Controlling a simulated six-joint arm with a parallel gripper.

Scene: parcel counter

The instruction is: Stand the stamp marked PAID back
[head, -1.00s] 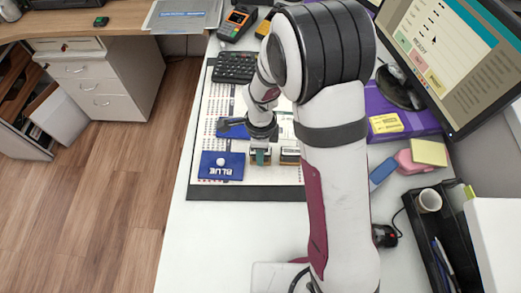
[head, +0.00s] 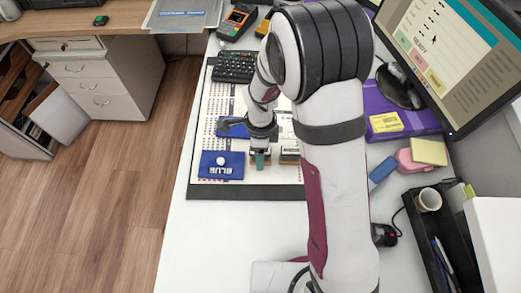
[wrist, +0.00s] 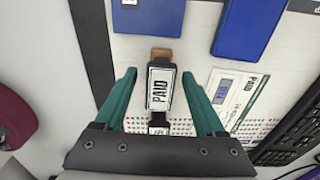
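In the wrist view the stamp marked PAID (wrist: 160,88) shows its white label in a black frame, with a brown part at its far end. My gripper (wrist: 158,76) is open, with one green finger on each side of this stamp and visible gaps between. A second black stamp (wrist: 157,128) with a small label is just behind it, partly hidden by the gripper body. In the head view my gripper (head: 260,158) is low over the mat, and a dark stamp (head: 290,155) shows to its right, partly hidden by my arm.
A blue pad marked BLUE (head: 221,170) lies left of my gripper on the counter mat (head: 240,192). Another blue pad (head: 232,128) lies behind it. A printed card (wrist: 235,97) lies right of the fingers. A calculator (head: 235,67) and monitor (head: 450,50) stand farther off.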

